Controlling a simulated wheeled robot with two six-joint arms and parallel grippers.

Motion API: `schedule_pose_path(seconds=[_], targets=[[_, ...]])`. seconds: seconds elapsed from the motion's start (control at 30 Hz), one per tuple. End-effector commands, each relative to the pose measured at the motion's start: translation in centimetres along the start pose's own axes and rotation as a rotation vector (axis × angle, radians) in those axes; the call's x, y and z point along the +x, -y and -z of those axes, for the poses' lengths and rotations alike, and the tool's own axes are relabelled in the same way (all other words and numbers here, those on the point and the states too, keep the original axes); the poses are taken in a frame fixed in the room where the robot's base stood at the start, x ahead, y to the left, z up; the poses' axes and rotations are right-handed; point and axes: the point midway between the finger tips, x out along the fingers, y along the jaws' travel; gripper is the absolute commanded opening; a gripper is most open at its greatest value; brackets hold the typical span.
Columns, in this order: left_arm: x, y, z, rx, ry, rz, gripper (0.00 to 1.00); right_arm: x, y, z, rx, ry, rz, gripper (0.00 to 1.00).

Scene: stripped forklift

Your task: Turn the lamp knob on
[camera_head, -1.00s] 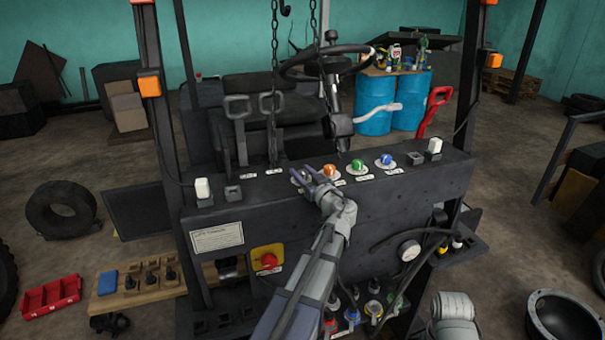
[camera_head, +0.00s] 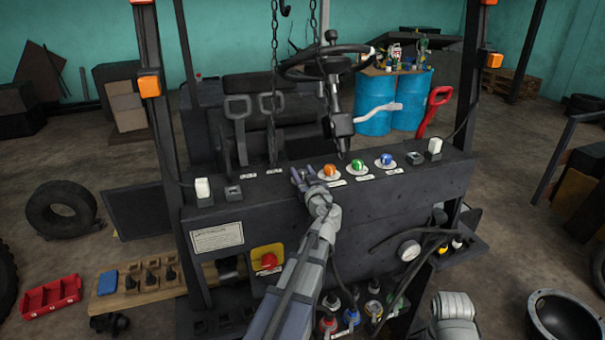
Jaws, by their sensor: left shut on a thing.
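A row of round knobs runs along the top of the dark control panel (camera_head: 390,215): an orange knob (camera_head: 330,171), a green knob (camera_head: 357,165) and a blue knob (camera_head: 385,160). Small white labels lie by them, too small to read, so I cannot tell which is the lamp knob. My left gripper (camera_head: 299,174) is shut on the leftmost knob, left of the orange one. That knob is mostly hidden by the fingers, so its turn position cannot be seen. My right gripper is not in view; only a pale part of my right arm shows at the bottom.
A white rocker (camera_head: 202,188) and a dark switch (camera_head: 233,192) stand on the panel's left end. A red emergency button (camera_head: 269,260) is on the front face. The steering wheel (camera_head: 325,62) and two levers (camera_head: 239,109) rise behind the panel.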

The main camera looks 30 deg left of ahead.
Motion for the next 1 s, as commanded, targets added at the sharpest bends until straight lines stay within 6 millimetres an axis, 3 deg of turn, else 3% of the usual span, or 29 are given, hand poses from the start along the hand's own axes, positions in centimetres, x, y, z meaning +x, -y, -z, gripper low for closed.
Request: schedule_pose_path(seconds=[0.5, 1.0], targets=[[0.02, 0.21, -0.01, 0.001, 0.000, -0.359, 0.00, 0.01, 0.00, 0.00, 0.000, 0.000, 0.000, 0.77], [0.02, 0.03, 0.00, 0.001, 0.000, -0.464, 0.00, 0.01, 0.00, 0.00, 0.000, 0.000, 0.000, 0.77]])
